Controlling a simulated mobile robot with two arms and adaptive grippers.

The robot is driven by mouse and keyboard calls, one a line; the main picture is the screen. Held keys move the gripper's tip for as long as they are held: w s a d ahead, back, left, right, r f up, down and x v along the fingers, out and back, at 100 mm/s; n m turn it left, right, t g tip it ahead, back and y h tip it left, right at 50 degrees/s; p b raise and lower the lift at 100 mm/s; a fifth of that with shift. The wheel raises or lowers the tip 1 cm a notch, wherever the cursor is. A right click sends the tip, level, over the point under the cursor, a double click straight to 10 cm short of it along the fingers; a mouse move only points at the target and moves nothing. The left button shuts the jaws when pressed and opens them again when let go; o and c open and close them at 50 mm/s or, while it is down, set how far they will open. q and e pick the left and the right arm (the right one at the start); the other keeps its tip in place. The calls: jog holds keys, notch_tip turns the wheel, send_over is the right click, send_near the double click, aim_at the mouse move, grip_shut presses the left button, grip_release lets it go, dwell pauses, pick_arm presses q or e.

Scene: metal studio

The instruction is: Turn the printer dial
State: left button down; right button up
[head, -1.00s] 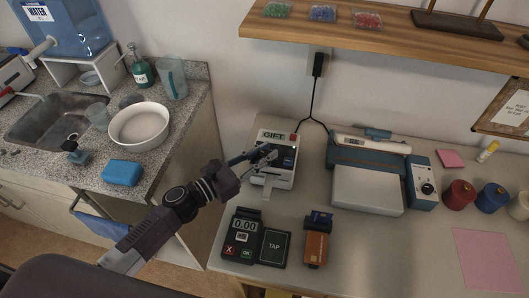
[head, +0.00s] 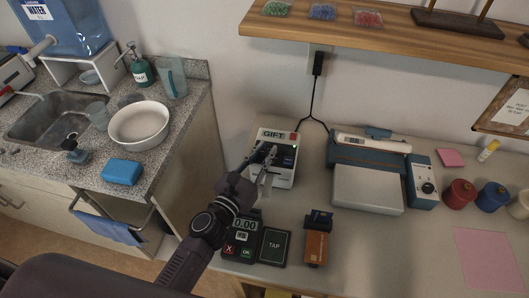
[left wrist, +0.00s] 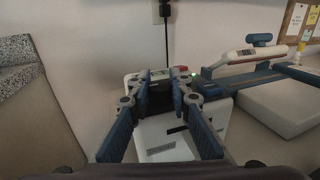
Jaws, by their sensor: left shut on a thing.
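The printer (head: 288,180) is a white box with a dark panel and "GIFT" on its top, standing near the left end of the desk. It also shows in the left wrist view (left wrist: 165,143). My left gripper (head: 268,158) reaches over the printer's dark panel. In the left wrist view, my left gripper (left wrist: 160,88) has its fingertips closed around a dark part on the printer, which fits the dial. The fingers hide most of that part, so its angle cannot be read. My right gripper is not in view.
A card terminal (head: 246,225) and an orange device (head: 316,246) lie in front of the printer. A blue and white machine (head: 368,185) stands close on its right. The wall shelf (head: 400,40) is above. A sink counter (head: 185,130) lies left.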

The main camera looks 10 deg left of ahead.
pick_arm(q)
jog(key=c, duration=1.7)
grip_release()
jog(key=shift+c, duration=0.2)
jog(key=shift+s, duration=0.1)
jog(key=v, duration=1.1)
jog(key=shift+s+a, duration=0.15)
jog(key=shift+s, duration=0.25)
